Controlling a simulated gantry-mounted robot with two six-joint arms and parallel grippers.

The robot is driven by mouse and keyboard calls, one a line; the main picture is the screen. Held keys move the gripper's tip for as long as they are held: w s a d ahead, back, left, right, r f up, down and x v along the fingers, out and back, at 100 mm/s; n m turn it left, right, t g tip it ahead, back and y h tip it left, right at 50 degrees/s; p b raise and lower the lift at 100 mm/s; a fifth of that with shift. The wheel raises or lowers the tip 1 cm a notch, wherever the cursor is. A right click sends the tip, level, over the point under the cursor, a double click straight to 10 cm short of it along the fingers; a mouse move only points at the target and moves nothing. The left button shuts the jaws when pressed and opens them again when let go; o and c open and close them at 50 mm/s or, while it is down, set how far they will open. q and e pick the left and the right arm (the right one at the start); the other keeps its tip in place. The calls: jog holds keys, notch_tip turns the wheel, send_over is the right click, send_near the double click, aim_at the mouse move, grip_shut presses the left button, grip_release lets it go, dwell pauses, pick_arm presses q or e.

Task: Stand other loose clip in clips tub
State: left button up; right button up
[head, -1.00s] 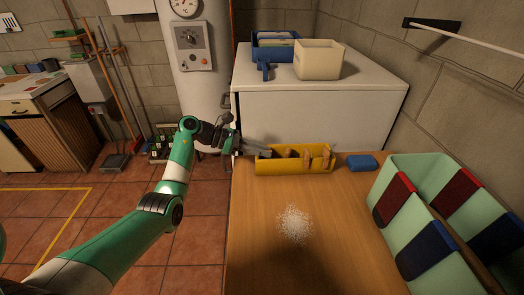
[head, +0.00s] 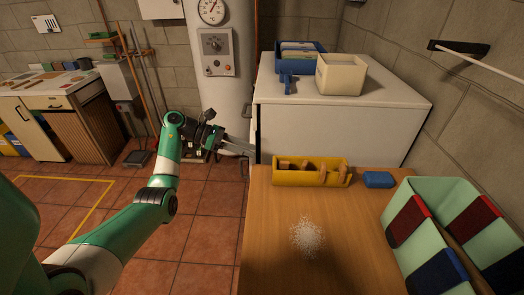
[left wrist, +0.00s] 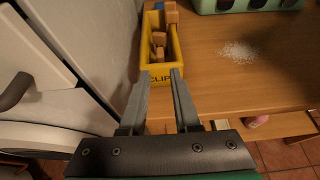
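The yellow clips tub (head: 312,180) stands at the back left of the wooden table. In the left wrist view the tub (left wrist: 150,76) shows part of a "CLIP" label. Several tan wooden clips (head: 324,173) are in it; some stick up above its rim. I cannot make out a loose clip outside the tub. My left gripper (head: 247,147) is open and empty, left of and behind the tub, apart from it. In the left wrist view its two fingers (left wrist: 160,74) are spread, with the tub beyond their tips. My right gripper is not in view.
A white cabinet (head: 330,125) stands behind the table, bearing a blue box (head: 312,68) and a cream bin (head: 352,86). A blue block (head: 379,180) lies right of the tub. White grains (head: 307,237) lie mid-table. A pale green bin (head: 400,188) stands at the right.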

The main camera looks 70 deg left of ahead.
pick_arm(q)
jog(key=shift+s+a, duration=0.1)
jog(key=shift+s, duration=0.15)
jog(key=shift+r, duration=0.15)
